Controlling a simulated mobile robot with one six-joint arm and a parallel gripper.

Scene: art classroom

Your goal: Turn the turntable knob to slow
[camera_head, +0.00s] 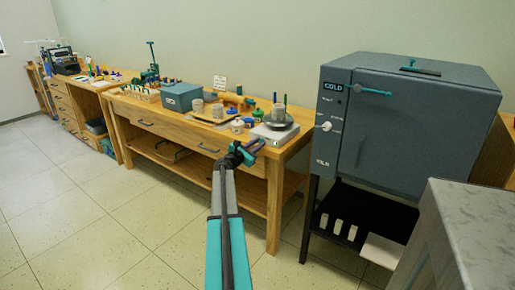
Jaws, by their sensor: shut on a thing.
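The turntable stands on the right end of the wooden bench. It has a dark round plate (278,120) on a pale flat base (284,134). My gripper (256,145) is at the front of the base, at the bench's front edge, with its teal fingers shut on the turntable knob. The fingers hide the knob, so its pointer and any slow marking cannot be read. My arm reaches up to it from the bottom middle of the picture.
Cups, small jars (237,126) and a grey-blue box (182,97) stand left of the turntable on the bench (180,130). A grey kiln-like cabinet (410,120) stands to the right on a black stand. The floor at left is clear.

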